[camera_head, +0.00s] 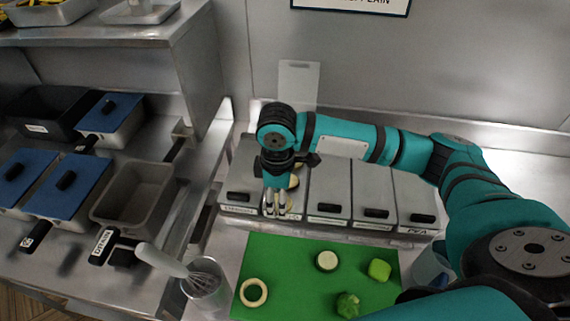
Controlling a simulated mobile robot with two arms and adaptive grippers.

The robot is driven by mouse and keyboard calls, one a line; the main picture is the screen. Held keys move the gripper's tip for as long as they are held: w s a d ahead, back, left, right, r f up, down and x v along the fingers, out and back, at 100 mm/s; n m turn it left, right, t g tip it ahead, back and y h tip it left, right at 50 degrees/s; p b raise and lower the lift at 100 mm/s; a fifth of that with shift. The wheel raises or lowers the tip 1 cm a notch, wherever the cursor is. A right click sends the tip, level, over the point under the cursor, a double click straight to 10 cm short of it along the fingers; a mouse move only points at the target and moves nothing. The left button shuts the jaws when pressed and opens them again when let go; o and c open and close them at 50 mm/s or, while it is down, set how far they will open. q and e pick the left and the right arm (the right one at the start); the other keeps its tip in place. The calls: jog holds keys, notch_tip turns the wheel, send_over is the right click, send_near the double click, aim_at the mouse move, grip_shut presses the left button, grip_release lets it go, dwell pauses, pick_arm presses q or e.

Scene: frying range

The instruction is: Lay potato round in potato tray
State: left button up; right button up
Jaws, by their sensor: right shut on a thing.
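My right gripper (275,208) reaches in from the right, points down and is at the open tray (298,213), second from the left in the row behind the board. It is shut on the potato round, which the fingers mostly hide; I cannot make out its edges. Pale pieces show in that tray beside and behind the fingers. The tray labels are too small to read, so I cannot confirm which is the potato tray. Whether the held round touches the tray is unclear. My left gripper is not in view.
Lidded trays (328,190) flank the open one. The green board (295,262) in front holds a pale ring (254,292), a pale round slice (327,261) and green pieces (379,269). A whisk in a metal container (203,288) stands at left, near the fryer baskets (132,195).

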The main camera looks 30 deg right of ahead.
pick_arm(q)
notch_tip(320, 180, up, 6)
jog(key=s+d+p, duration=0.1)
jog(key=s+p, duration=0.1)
jog(key=p, duration=0.3)
pick_arm(e)
jog(key=w+d+n, duration=0.1)
jog(key=n, duration=0.2)
jog(key=w+d+f+n, duration=0.1)
jog(key=w+d+n, duration=0.1)
jog(key=n, duration=0.2)
jog(key=w+d+f+n+b, duration=0.1)
jog(key=w+n, duration=0.1)
jog(key=n, duration=0.1)
jog(key=shift+d+n, duration=0.2)
jog(key=shift+n, duration=0.2)
notch_tip(320, 180, down, 4)
jog(key=b, duration=0.4)
jog(key=shift+b, duration=0.35)
jog(key=shift+f, duration=1.5)
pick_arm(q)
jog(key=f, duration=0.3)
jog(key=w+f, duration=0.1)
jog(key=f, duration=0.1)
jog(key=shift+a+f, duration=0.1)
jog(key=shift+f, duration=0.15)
